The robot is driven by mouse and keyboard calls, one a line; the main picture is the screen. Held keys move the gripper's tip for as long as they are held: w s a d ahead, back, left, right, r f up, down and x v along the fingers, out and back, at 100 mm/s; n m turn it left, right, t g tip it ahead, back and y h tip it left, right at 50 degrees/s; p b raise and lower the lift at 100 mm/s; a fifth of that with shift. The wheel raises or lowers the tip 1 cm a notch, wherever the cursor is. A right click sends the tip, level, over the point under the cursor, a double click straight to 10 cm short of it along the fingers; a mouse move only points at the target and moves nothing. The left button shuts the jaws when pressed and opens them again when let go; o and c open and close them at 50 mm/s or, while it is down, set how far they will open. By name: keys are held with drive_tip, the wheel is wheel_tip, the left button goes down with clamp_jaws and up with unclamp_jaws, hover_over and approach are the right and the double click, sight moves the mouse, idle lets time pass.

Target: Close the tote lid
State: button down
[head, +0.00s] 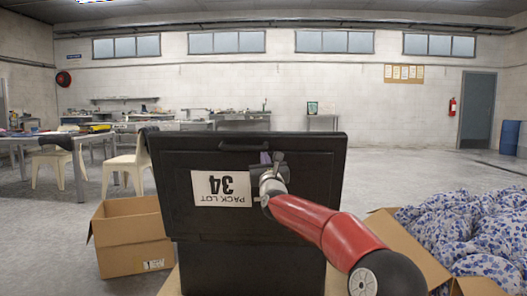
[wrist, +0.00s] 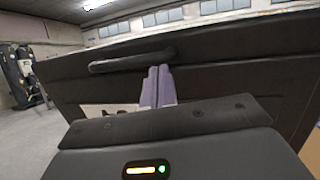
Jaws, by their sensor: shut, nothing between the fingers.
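The black tote (head: 250,268) stands in front of me, its lower part in view. Its black lid (head: 180,160) is raised, broad face toward me. The lid has a bar handle (head: 245,147) near its top edge and an upside-down white label (head: 221,188) reading "PACK LOT 34". My gripper (head: 265,157) is at the lid's face, just below the handle and right of the label. In the wrist view its two purple fingers (wrist: 158,85) are together and empty, beside the right end of the handle (wrist: 132,61). I cannot tell whether the fingertips touch the lid. The tote's inside is hidden.
An open cardboard box (head: 130,240) stands left of the tote. Another box (head: 408,250) with blue-patterned cloth (head: 470,228) stands at the right. A table (head: 40,139) and pale chairs (head: 128,170) are behind at left. The floor behind the tote at right is clear.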

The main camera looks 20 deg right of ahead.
sight(267, 140)
drive_tip(key=shift+p+x, duration=0.35)
drive_tip(key=shift+x, duration=1.05)
drive_tip(key=shift+w+r+p, duration=0.2)
drive_tip(key=shift+r+p, duration=0.05)
drive_tip(key=shift+p, duration=0.05)
drive_tip(key=shift+m+g, duration=0.3)
drive_tip(key=shift+g, duration=0.3)
drive_tip(key=p+x, duration=0.3)
drive_tip(key=d+p+x, duration=0.1)
drive_tip(key=p+x, duration=0.3)
drive_tip(key=d+r+p+x, duration=0.1)
drive_tip(key=p+x, duration=0.2)
drive_tip(key=shift+s+d+r, duration=0.1)
drive_tip(key=shift+d+r, duration=0.05)
drive_tip(key=shift+w+d+p, duration=0.1)
drive_tip(key=shift+w+p, duration=0.4)
drive_tip(key=shift+p, duration=0.35)
drive_tip(key=shift+w, duration=0.1)
